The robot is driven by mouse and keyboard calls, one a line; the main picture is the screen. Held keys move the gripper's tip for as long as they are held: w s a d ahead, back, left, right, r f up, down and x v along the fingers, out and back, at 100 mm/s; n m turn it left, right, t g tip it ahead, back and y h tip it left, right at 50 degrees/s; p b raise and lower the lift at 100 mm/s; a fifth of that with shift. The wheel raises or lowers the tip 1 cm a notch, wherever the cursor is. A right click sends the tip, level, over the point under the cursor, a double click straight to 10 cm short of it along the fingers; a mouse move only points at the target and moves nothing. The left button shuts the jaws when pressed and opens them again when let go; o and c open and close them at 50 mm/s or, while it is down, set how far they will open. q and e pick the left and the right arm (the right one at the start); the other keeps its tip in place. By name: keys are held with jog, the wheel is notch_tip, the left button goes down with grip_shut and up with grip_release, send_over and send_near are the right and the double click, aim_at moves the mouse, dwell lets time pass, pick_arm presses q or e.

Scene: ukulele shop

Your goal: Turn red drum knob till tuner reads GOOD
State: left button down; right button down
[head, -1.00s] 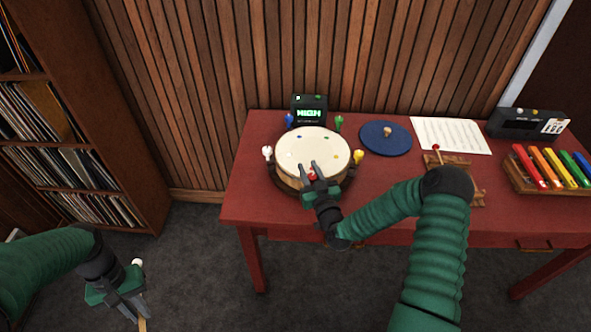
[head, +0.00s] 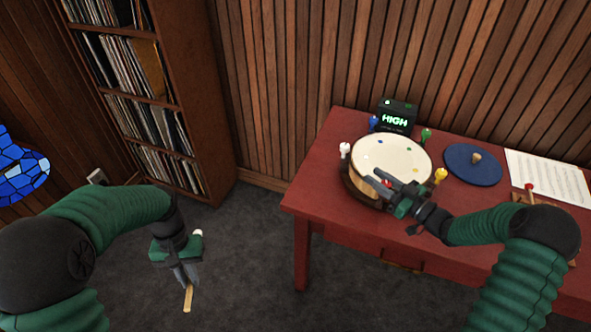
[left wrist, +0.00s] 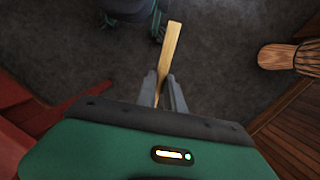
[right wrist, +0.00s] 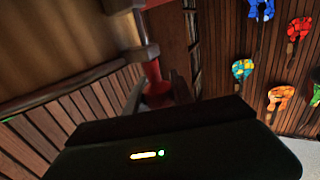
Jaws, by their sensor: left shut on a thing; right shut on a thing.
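The drum (head: 395,152), with a cream head and a wooden body, sits on the red table. The tuner (head: 397,115) behind it shows HIGH in green. The red drum knob (head: 388,183) is at the drum's front edge, largely hidden by my right gripper (head: 384,182). In the right wrist view the red knob (right wrist: 152,74) is between the fingers, which are shut on it. My left gripper (head: 187,275) is shut on a light wooden stick (head: 188,297), away from the table over the carpet. The stick also shows in the left wrist view (left wrist: 171,50).
Blue, green, yellow and white knobs ring the drum. A blue round pad (head: 472,165), a music sheet (head: 548,176) and a red-tipped stick stand to its right. A record shelf (head: 170,90) is at the left. The carpet between shelf and table is clear.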

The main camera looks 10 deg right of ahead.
pick_arm(q)
jog(key=shift+f+b, duration=0.4)
jog(key=shift+f, duration=0.15)
pick_arm(e)
jog(key=shift+s+a+n+g+y, duration=0.1)
jog(key=shift+n+g+y, duration=0.85)
jog(key=shift+y, duration=0.25)
jog(key=shift+r, duration=0.1)
jog(key=c, duration=1.4)
grip_release()
pick_arm(q)
jog(key=shift+d, duration=0.1)
pick_arm(e)
jog(key=o, duration=0.3)
jog(key=shift+s, duration=0.1)
pick_arm(q)
jog(key=shift+f, duration=0.15)
pick_arm(e)
jog(key=v, duration=1.2)
jog(key=shift+w, duration=0.2)
